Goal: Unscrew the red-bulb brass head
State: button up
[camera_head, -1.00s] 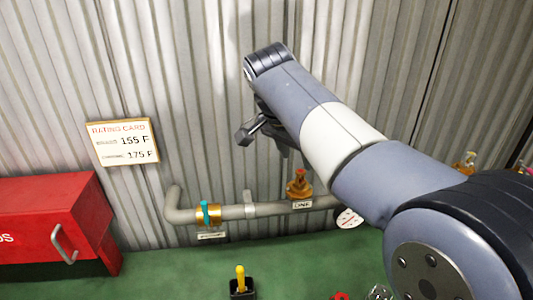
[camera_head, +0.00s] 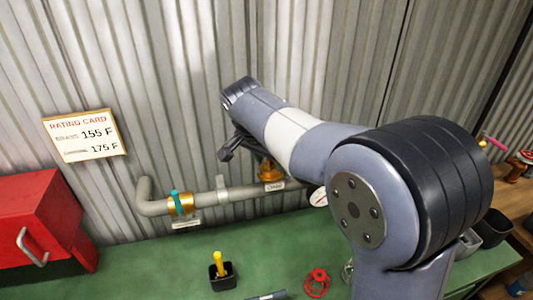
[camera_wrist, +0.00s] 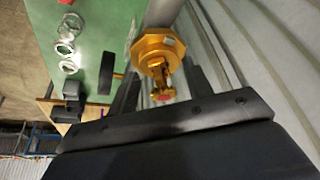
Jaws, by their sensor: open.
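The brass head (camera_head: 270,171) stands on the grey pipe (camera_head: 245,194) in the head view, partly hidden behind my arm, with a small label below it. In the wrist view the brass head (camera_wrist: 160,50) shows a hexagonal base and a frame with a red bulb (camera_wrist: 162,94) towards me. My gripper (camera_head: 230,148) is at the upper left of the head in the head view. In the wrist view its dark fingers (camera_wrist: 161,75) are apart, one on each side of the head, with nothing held. Whether they touch it I cannot tell.
A rating card (camera_head: 83,136) reads 155 F and 175 F. A red box (camera_head: 40,215) stands left. A yellow-handled item (camera_head: 219,264) and red ring (camera_head: 317,281) are on the green bench.

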grip_shut()
jog(key=n, duration=0.1)
jog(key=n+y, duration=0.1)
jog(key=n, duration=0.2)
jog(key=shift+s+d+t+y, duration=0.1)
jog(key=shift+d+t+y, duration=0.2)
jog(key=shift+y, duration=0.1)
jog(key=shift+n, duration=0.9)
jog(key=shift+r+y, duration=0.1)
jog(key=shift+y, duration=0.2)
jog(key=n, duration=0.2)
jog(key=shift+d+n+y, duration=0.15)
jog(key=shift+n+y, duration=0.15)
jog(key=shift+y, duration=0.1)
jog(key=shift+d+n+y+p, duration=0.1)
jog(key=shift+n+y+p, duration=0.45)
jog(key=shift+n, duration=1.05)
